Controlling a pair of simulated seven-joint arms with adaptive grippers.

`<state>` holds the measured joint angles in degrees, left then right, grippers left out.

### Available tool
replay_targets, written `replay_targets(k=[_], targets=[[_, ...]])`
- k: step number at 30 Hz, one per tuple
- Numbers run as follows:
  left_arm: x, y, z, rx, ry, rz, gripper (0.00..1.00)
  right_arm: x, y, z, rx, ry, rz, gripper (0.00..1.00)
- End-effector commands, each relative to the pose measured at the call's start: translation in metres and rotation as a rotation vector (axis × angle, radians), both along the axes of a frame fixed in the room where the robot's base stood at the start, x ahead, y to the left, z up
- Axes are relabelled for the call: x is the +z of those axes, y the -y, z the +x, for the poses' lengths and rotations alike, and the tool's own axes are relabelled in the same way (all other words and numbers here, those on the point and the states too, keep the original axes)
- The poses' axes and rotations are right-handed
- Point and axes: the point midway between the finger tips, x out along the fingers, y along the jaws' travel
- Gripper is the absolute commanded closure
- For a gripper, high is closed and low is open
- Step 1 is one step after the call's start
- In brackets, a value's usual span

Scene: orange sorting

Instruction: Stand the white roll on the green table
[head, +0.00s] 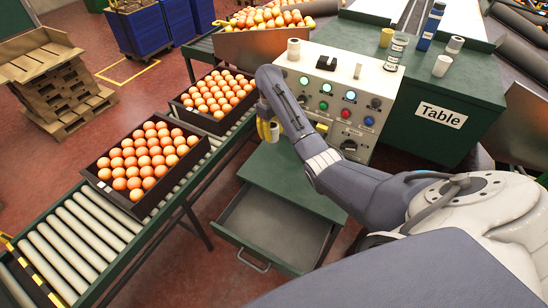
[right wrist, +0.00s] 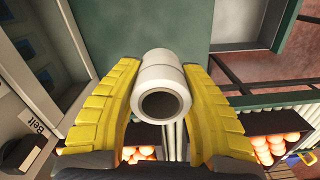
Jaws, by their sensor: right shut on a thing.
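My right gripper (head: 268,130) hangs by the left side of the control box, over the green drawer unit. In the right wrist view its yellow fingers (right wrist: 160,100) are shut on a white roll (right wrist: 162,72), whose hollow end faces the camera. In the head view the held roll is mostly hidden by the gripper. The green table (head: 425,140) with the "Table" label stands at the right, apart from my gripper. Another whitish roll (head: 293,49) stands upright on the control box. My left gripper is not in view.
The control box (head: 340,85) lies between my gripper and the table. On the table are a white cup-like piece (head: 442,66), a grey-white roll (head: 454,44), a jar (head: 396,52), a blue bottle (head: 431,27) and a yellow roll (head: 387,37). Orange crates (head: 190,158) stand on rollers; a drawer (head: 268,228) is open.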

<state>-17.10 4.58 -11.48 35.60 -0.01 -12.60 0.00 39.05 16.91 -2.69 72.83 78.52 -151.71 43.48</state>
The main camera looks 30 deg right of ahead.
Motion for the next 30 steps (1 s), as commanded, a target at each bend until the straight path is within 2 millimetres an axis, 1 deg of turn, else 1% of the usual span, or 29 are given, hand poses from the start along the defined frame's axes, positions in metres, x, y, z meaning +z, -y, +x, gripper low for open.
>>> replay_targets(k=[1,5,12,18,21,28,30], targets=[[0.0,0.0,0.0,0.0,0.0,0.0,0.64,-0.009,0.002,-0.001,-0.002,-0.005,-0.004,0.94],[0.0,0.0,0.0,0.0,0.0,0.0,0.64,-0.03,0.002,-0.001,-0.002,-0.003,-0.004,0.94],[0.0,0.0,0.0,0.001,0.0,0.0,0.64,-0.076,0.002,-0.001,-0.002,-0.003,-0.005,0.94],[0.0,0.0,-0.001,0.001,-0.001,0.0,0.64,-0.107,0.002,-0.001,0.0,0.0,-0.004,0.94],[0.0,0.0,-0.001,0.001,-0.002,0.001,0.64,-0.116,0.002,0.0,0.0,0.0,-0.004,0.94],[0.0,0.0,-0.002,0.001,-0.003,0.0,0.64,-0.127,0.002,0.0,0.0,0.0,-0.003,0.94],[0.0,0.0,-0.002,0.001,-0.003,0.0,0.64,-0.135,0.002,-0.001,-0.001,-0.001,-0.004,0.94]])
